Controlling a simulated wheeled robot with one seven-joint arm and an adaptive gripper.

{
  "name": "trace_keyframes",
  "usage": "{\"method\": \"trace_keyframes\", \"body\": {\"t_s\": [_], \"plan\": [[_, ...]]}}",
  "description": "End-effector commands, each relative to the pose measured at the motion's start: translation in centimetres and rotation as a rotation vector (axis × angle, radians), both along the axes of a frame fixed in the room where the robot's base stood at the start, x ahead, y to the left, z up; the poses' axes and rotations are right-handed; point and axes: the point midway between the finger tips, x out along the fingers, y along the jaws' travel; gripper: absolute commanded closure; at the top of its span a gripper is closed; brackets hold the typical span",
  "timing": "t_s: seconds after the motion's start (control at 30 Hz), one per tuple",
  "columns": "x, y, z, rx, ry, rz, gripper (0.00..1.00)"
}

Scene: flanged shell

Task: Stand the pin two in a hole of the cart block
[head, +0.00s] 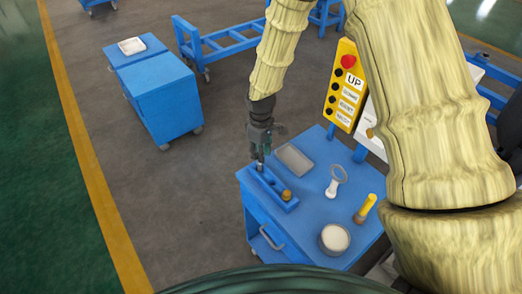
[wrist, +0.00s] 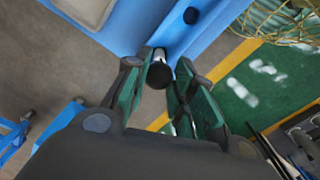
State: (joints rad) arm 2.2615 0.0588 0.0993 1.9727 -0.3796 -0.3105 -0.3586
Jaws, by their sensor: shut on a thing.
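My gripper (head: 261,158) points down over the left end of the blue cart block (head: 273,190) on the blue cart. It is shut on a pin, which shows in the wrist view as a dark round end (wrist: 157,76) between the green fingers, with a shiny metal part beyond it. The block also shows in the wrist view (wrist: 172,33), with a dark open hole in its top. The pin's lower end is at the block's near end there; I cannot tell whether it is in a hole. A brass-coloured piece (head: 286,195) stands at the block's other end.
On the cart top (head: 310,205) are a grey tray (head: 294,159), a white-handled ring tool (head: 335,180), a yellow-handled tool (head: 366,207) and a round container (head: 334,238). A yellow button panel (head: 344,88) stands behind. Bare cart top lies between these things.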

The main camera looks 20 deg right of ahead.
Motion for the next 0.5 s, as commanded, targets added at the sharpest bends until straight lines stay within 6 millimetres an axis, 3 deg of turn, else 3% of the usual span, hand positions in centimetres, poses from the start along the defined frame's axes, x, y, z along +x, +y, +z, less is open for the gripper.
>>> {"method": "trace_keyframes", "body": {"t_s": [0.47,0.5], "plan": [[0.0,0.0,-0.96,0.0,0.0,0.0,1.0],[0.01,-0.01,-0.96,0.0,0.0,0.0,0.73]]}}
